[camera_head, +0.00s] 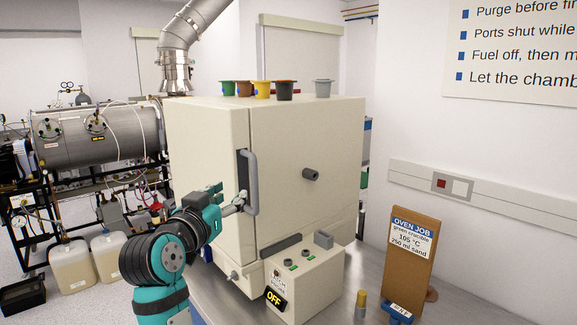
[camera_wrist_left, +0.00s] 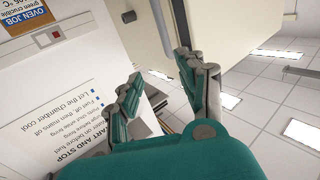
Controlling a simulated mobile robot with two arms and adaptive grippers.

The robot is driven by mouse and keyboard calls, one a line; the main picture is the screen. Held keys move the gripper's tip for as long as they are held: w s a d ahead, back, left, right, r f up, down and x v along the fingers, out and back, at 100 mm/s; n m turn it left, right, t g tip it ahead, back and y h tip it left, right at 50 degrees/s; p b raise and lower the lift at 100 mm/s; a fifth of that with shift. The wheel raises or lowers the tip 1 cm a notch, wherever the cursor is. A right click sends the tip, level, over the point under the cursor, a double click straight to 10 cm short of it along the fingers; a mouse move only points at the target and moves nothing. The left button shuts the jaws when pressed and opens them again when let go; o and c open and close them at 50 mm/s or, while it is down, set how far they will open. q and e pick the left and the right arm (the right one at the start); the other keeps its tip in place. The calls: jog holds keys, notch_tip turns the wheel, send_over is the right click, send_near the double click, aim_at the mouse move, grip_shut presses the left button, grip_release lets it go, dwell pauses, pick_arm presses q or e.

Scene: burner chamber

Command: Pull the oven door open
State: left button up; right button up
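The oven (camera_head: 305,135) is a large cream box on a metal bench. A grey vertical bar handle (camera_head: 252,185) stands at the near vertical edge of its door, beside a dark strip. I see no clear gap along the door. My left gripper (camera_head: 228,199) is at the handle, fingers pointing toward it. My right gripper is not in view.
Several coloured crucibles (camera_head: 262,89) stand on the oven top. A control box (camera_head: 305,272) showing OFF sits below the oven's front. A job board (camera_head: 410,255) and small yellow-topped vial (camera_head: 361,304) stand at right. White jugs (camera_head: 72,266) are on the floor at left.

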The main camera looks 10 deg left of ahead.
pick_arm(q)
jog(key=p, duration=0.3)
send_near(252, 171)
jog(key=w+p, duration=0.1)
jog(key=w, duration=0.2)
jog(key=w+p, duration=0.1)
jog(key=w, duration=0.3)
jog(key=w+p, duration=0.1)
jog(key=w, duration=0.2)
jog(key=shift+w+d+r+p, duration=0.15)
jog(key=shift+d+p, duration=0.25)
jog(key=shift+w+d, duration=0.1)
jog(key=shift+w, duration=0.2)
jog(key=c, duration=0.7)
grip_shut()
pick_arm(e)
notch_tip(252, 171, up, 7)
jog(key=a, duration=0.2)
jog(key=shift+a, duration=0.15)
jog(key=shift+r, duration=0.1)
